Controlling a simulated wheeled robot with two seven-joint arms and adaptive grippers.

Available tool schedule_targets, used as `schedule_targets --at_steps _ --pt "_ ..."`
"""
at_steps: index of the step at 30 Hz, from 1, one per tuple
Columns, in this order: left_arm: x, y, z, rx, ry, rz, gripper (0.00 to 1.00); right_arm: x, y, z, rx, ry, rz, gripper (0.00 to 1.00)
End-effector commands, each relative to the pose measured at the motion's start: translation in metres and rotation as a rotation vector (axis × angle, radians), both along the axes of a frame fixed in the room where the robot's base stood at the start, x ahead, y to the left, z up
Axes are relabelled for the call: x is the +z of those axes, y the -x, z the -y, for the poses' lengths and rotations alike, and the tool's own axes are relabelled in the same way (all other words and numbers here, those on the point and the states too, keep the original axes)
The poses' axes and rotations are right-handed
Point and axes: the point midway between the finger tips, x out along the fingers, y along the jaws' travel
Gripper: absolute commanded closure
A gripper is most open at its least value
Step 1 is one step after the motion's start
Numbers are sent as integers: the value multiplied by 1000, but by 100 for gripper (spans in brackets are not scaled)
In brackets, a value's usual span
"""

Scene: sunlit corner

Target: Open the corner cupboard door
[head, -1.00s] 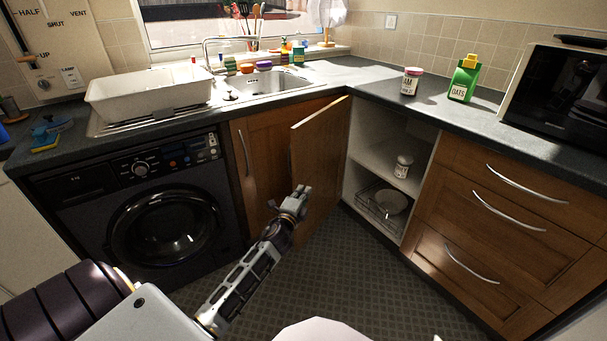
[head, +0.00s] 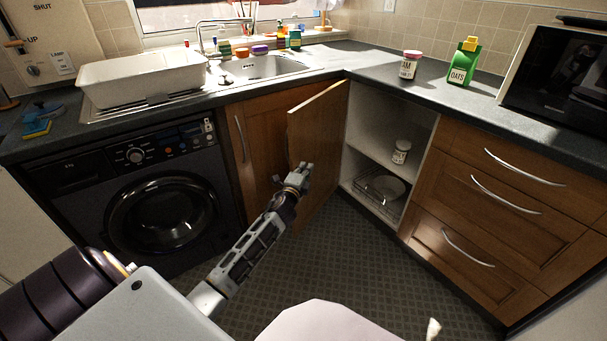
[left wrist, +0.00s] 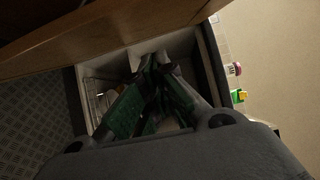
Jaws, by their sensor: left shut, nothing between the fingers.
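The corner cupboard door (head: 318,155) stands wide open in the head view, swung out to the left of the cupboard opening. The open cupboard (head: 374,190) shows pale inner walls and a shelf. My left gripper (head: 304,170) is shut and empty, in front of the door's face; I cannot tell whether it touches it. In the left wrist view the shut fingers (left wrist: 150,75) show against the cupboard's inside, with the wooden door (left wrist: 90,35) across the upper left. My right gripper is not in view.
A white jar (head: 401,151) stands on the cupboard shelf, above a wire rack with a bowl (head: 386,188). A washing machine (head: 160,200) is at left, drawers (head: 500,200) at right. A jar (head: 409,65) and green oats box (head: 464,63) stand on the worktop.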

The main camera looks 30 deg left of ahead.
Motion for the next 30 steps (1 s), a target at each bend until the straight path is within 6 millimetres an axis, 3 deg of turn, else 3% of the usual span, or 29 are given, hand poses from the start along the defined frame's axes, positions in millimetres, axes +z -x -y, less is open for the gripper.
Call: schedule_targets --at_steps 19,30 --pt "0 -48 -11 0 0 1 100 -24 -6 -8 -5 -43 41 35" --pt "0 -47 -43 0 -2 1 100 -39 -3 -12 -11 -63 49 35"
